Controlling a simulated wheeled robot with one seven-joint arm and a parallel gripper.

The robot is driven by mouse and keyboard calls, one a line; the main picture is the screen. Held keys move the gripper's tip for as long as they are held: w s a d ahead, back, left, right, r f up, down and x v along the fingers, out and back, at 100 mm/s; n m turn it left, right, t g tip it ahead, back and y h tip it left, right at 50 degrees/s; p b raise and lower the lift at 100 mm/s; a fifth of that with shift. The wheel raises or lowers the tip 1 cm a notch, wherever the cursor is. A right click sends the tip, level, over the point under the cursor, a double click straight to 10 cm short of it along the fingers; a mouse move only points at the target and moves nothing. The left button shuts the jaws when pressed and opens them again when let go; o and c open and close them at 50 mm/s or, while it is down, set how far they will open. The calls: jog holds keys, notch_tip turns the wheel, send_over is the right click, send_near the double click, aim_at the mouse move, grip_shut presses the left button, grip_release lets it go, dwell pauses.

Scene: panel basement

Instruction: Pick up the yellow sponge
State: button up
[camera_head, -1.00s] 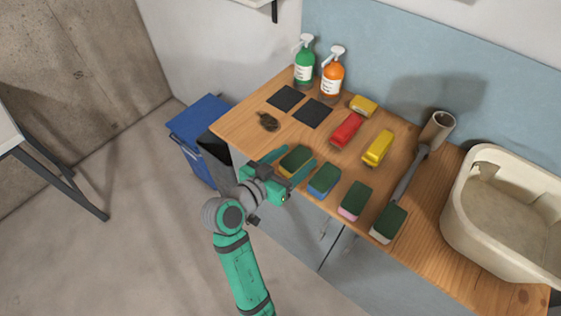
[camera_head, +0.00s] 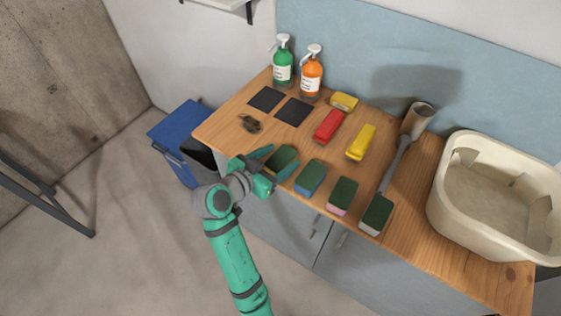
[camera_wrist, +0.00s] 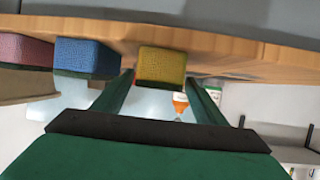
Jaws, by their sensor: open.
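The yellow sponge (camera_head: 283,158) has a dark green top and stands at the front edge of the wooden counter, leftmost in a row of sponges. Its yellow body (camera_wrist: 161,65) shows between the fingers in the upside-down wrist view. My gripper (camera_head: 273,163) is open and empty, with one finger on each side of the sponge. The fingertips (camera_wrist: 160,82) are close to its sides; I cannot tell whether they touch it.
A blue sponge (camera_head: 310,177) stands close to the right, then a pink one (camera_head: 342,196) and a white one (camera_head: 376,215). A brown scrubber (camera_head: 250,123) lies behind left. Red (camera_head: 329,126) and yellow (camera_head: 361,142) blocks lie behind. A beige basin (camera_head: 440,205) stands far right.

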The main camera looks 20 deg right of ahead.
aim_at(289, 154)
jog(key=shift+x, duration=2.3)
jog(key=shift+s+f, duration=0.1)
jog(key=shift+s, duration=0.05)
jog(key=c, duration=1.1)
